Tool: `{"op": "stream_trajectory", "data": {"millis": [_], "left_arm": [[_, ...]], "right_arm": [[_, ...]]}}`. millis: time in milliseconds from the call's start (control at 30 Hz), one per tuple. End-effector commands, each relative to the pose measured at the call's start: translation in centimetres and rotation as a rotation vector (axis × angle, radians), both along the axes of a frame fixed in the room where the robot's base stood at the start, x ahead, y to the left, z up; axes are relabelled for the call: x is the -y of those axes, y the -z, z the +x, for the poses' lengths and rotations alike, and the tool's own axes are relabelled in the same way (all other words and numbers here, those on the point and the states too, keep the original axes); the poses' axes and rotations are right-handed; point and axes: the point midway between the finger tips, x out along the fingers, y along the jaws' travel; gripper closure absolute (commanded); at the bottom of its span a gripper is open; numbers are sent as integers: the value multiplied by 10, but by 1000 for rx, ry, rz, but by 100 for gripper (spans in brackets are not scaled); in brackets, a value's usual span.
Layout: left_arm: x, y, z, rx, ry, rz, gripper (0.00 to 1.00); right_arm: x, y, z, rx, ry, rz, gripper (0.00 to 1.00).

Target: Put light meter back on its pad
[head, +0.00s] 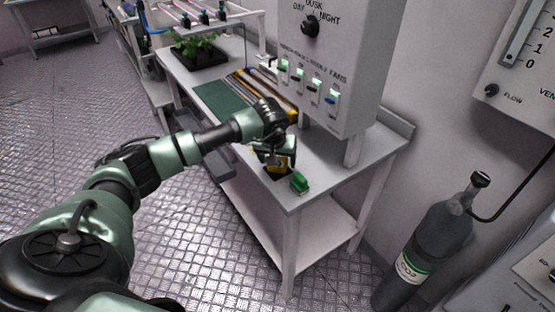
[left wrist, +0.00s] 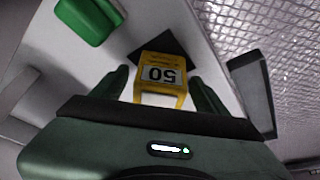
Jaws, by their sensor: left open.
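The light meter is a yellow block (head: 279,167) with a display reading 50, near the front corner of the white bench. In the left wrist view the meter (left wrist: 162,72) lies between the two fingers. Its dark square pad (left wrist: 176,42) shows around the meter's far end; the meter overlaps it, but how squarely it sits is hidden. My left gripper (head: 274,150) reaches down over the meter from above. Its fingers (left wrist: 162,92) are open, one on each side of the meter, with small gaps visible. My right gripper is not in view.
A green block (head: 299,183) sits close to the meter, at the bench's (head: 330,168) front corner. A control box (head: 330,65) with switches overhangs the bench. A green mat (head: 220,101) and a plant tray (head: 199,56) lie farther back. A gas cylinder (head: 428,248) stands at right.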

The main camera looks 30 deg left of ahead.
Motion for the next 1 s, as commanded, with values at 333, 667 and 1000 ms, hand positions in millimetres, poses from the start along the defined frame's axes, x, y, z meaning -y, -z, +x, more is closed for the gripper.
{"op": "stream_trajectory", "data": {"millis": [333,667,1000], "left_arm": [[9,-63,-23,8,2,2,26],[17,-105,-40,4,1,1,26],[17,-108,-41,1,0,0,26]], "right_arm": [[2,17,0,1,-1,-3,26],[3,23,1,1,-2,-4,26],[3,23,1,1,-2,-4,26]]}}
